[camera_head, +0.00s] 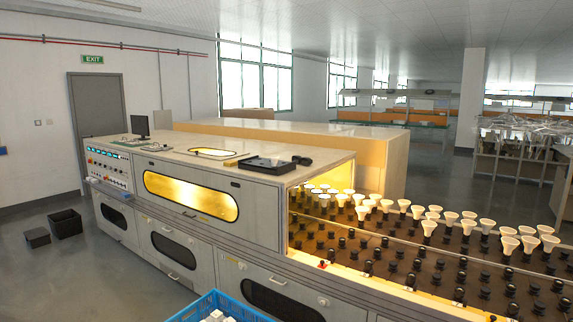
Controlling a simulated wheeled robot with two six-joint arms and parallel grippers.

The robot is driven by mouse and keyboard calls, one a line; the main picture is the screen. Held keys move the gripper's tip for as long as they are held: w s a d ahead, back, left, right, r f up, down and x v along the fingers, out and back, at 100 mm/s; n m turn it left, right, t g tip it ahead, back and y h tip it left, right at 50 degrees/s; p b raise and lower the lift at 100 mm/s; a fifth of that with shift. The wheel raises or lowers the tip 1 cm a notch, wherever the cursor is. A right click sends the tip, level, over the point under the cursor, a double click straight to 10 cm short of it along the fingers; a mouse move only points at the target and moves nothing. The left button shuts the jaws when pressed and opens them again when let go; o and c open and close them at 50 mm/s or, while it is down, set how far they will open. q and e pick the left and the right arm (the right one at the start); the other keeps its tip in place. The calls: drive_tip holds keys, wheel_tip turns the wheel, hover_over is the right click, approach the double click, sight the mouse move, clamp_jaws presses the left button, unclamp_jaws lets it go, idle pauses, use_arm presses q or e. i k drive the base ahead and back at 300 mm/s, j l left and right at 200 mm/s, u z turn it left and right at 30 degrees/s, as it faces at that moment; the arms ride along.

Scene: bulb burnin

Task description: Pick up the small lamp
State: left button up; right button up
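Several white cone-shaped lamps (487,226) stand upright in black sockets on the dark rack (390,262) at the right. Some lamps (316,192) sit at the lit opening of the long grey machine (250,225). Several front sockets (458,294) are empty. A blue crate (190,310) at the bottom edge holds white pieces (217,316); it is cut off, and I cannot tell what they are. I cannot tell which lamp is the small one. Neither of my grippers is in view.
The machine has a glowing window (190,196) and a control panel (109,169). A monitor (140,126) and a dark flat device (268,164) are on its top. Two black bins (65,223) stand on the floor at the left. Open floor lies between the bins and the crate.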

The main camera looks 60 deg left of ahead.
sight(274, 159)
drive_tip(key=u, duration=2.25)
